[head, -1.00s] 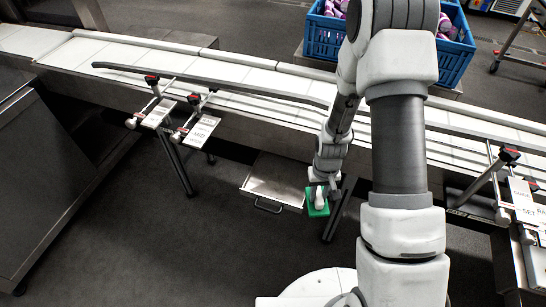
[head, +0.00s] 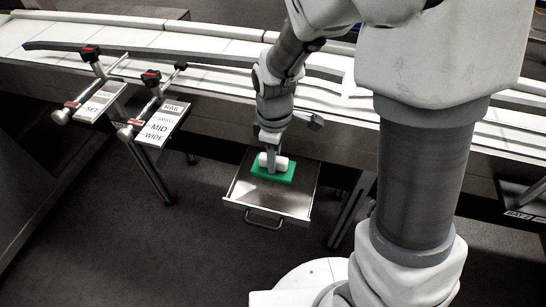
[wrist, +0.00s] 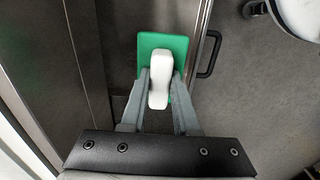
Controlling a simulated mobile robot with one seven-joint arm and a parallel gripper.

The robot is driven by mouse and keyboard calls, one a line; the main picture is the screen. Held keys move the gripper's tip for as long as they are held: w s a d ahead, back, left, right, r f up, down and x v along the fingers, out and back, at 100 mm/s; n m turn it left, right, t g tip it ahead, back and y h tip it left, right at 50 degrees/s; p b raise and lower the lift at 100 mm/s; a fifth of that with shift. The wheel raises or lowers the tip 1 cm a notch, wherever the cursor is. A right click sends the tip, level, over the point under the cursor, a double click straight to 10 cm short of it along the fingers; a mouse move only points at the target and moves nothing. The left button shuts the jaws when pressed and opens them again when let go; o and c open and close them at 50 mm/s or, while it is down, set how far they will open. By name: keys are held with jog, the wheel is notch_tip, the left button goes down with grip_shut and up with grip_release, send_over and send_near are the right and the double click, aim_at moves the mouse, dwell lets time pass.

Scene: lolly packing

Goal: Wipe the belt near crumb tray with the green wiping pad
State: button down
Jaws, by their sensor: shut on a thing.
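The green wiping pad (head: 287,174) has a white grip on top. My gripper (head: 271,162) is shut on this white grip, and the fingers pinch it from both sides in the wrist view (wrist: 160,88). The crumb tray (head: 246,192) is a shallow metal tray with a dark handle, pulled out below the belt. The pad appears over the tray in the head view; I cannot tell whether it touches it. The belt (head: 212,58) is white and runs across the back, above and behind the tray. The pad's underside is hidden.
Two rail clamps with label plates (head: 158,128) stick out from the belt's front edge, left of the tray. A leg (head: 352,210) stands right of the tray. My arm hides part of the belt. The dark floor in front is clear.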

jog(key=shift+f+b, duration=3.6)
jog(key=shift+f, duration=1)
jog(key=shift+w+a+p, duration=0.25)
jog(key=shift+w+a, duration=0.05)
jog(key=shift+w, duration=0.8)
jog(key=shift+w+a+p, duration=0.2)
jog(key=shift+w+a, duration=0.15)
jog(key=shift+w, duration=0.8)
jog(key=shift+w+a+p, duration=0.25)
jog(key=shift+w+a, duration=0.05)
jog(key=shift+w, duration=0.8)
jog(key=shift+f, duration=0.35)
jog(key=shift+r, duration=0.15)
jog(key=shift+a+f, duration=0.15)
jog(key=shift+f, duration=0.05)
jog(key=shift+w+r, duration=0.1)
